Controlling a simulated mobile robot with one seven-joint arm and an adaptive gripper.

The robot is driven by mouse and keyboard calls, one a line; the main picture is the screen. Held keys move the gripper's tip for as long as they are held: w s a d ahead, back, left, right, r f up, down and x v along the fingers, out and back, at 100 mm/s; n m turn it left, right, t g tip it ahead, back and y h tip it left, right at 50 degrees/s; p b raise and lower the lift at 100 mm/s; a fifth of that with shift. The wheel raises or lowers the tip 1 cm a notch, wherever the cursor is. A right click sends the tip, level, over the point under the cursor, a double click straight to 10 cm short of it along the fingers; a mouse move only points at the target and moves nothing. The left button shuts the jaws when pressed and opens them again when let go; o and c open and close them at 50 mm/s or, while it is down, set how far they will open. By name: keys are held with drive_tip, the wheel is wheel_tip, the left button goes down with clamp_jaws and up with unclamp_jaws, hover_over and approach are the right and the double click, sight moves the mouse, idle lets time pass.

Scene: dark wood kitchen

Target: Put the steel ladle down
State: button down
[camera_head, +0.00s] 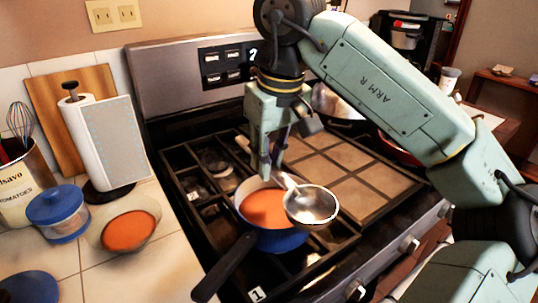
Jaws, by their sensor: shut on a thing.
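The steel ladle (312,206) has a round, shiny bowl. It is above the right side of a blue pot (282,240) holding orange-red soup (263,208). My gripper (271,168) points down over the back of the pot and is shut on the ladle's handle. The handle slopes from the upper left, past the fingers, down to the bowl. Part of the handle is hidden by the fingers. I cannot tell whether the ladle touches the pot's rim.
The pot's black handle (224,267) sticks out front left over the stove grates (200,190). A tiled griddle area (350,160) lies right of the pot. On the left counter stand a bowl of soup (129,231), a blue-lidded jar (57,212), a paper towel roll (85,140) and a utensil can (25,190).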

sight(277, 170)
drive_tip(key=shift+f+b, duration=0.35)
drive_tip(key=shift+f, duration=0.25)
drive_tip(key=c, duration=1.5)
unclamp_jaws()
drive_tip(key=r, duration=0.4)
drive_tip(key=s+d+r, duration=0.1)
drive_tip(key=r, duration=0.3)
drive_tip(key=r+p, duration=0.1)
drive_tip(key=r, duration=0.4)
drive_tip(key=shift+s+d, duration=0.15)
drive_tip(key=shift+s, duration=0.2)
